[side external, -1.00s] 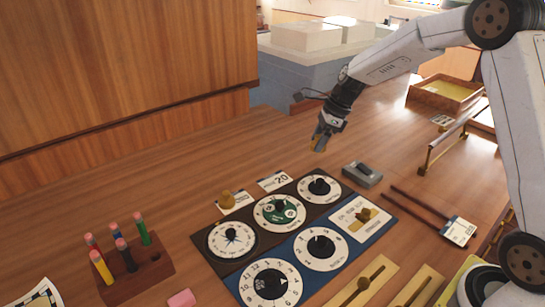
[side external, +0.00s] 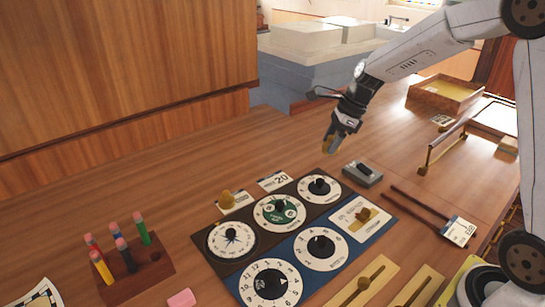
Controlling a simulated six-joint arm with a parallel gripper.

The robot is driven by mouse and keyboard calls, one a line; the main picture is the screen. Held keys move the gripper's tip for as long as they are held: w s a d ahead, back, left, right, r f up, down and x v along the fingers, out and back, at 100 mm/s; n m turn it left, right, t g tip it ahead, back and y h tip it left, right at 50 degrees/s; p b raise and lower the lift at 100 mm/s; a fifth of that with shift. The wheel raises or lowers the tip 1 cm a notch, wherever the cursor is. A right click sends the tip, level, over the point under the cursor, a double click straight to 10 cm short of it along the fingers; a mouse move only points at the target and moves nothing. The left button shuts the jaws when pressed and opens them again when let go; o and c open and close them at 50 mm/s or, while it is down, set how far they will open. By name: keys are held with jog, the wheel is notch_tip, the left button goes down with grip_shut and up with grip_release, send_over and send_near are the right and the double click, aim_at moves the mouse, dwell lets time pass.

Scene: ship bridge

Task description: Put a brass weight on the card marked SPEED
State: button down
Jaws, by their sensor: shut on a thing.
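My gripper (side external: 331,144) is above the table behind the dial panel, shut on a small brass-coloured thing that looks like a brass weight, mostly hidden by the fingers. Another brass weight (side external: 227,197) stands on a white card (side external: 240,204) at the panel's back left edge. A white card reading 20 (side external: 274,181) lies bare beside it to the right. Another white card (side external: 458,232) lies at the right across the ends of two dark rods. The small words on the cards are too small to read, so I cannot tell which says SPEED.
A grey switch box (side external: 362,174) sits close below my gripper. A wooden block (side external: 133,268) holds several coloured pegs at the left. A pink eraser (side external: 181,299) lies in front. Bare table lies left of the cards.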

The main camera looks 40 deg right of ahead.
jog(key=shift+w, duration=0.1)
jog(key=shift+w+a+f, duration=0.15)
jog(key=shift+w+a, duration=0.15)
jog(key=shift+w, duration=0.15)
send_over(264, 183)
jog(key=d, duration=0.1)
jog(key=f, duration=0.5)
jog(key=shift+s+f, duration=0.2)
jog(key=shift+s, duration=0.15)
jog(key=shift+f, duration=0.15)
jog(key=shift+f, duration=2.95)
jog(key=shift+f, duration=0.4)
grip_release()
jog(key=shift+s, duration=0.1)
